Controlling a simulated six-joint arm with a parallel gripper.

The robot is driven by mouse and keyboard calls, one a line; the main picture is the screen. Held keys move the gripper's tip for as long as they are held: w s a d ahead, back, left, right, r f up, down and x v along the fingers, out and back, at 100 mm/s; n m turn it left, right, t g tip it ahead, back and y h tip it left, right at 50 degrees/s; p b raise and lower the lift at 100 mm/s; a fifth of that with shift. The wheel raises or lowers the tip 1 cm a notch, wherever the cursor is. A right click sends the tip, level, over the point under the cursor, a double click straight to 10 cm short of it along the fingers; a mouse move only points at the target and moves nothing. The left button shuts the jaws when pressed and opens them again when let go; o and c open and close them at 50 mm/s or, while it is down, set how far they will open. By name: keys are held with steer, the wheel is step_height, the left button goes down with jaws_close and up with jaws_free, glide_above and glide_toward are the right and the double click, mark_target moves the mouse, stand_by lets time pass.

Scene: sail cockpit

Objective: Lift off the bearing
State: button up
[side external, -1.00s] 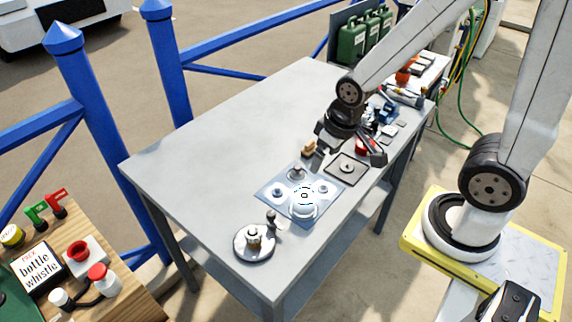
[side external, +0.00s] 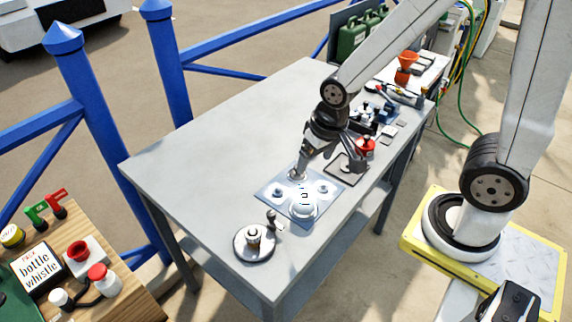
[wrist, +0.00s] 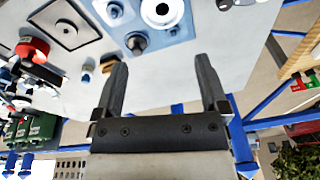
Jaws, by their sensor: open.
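A blue plate (side external: 265,193) lies on the grey table with several pale round fittings on it. The white round piece with dark marks (side external: 303,208) near its front corner looks like the bearing, but I cannot be sure. The wrist view shows a white ring with a dark centre (wrist: 162,9) at the top edge, probably the same piece. My gripper (side external: 328,168) is open and empty over the back part of the plate. In the wrist view my gripper's fingers (wrist: 162,63) are spread, with a grey round post (wrist: 136,42) beyond them. The bearing is apart from both fingers.
A square plate with a small post (side external: 347,168) lies close right of the blue plate. A round disc with a brass hub (side external: 253,243) stands in front. A red-topped part (side external: 365,147) and other parts crowd the right. The table's left half is clear.

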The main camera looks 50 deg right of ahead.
steer(key=w+a+f+m, duration=0.1)
steer(key=w+a+m, duration=0.2)
steer(key=a+m, duration=0.35)
steer(key=m+g, duration=0.2)
steer(key=m, duration=0.7)
glide_above(254, 228)
steer(key=shift+f, duration=1.65)
steer(key=shift+f, duration=1.3)
steer(key=shift+f, duration=0.1)
steer(key=shift+f, duration=2.5)
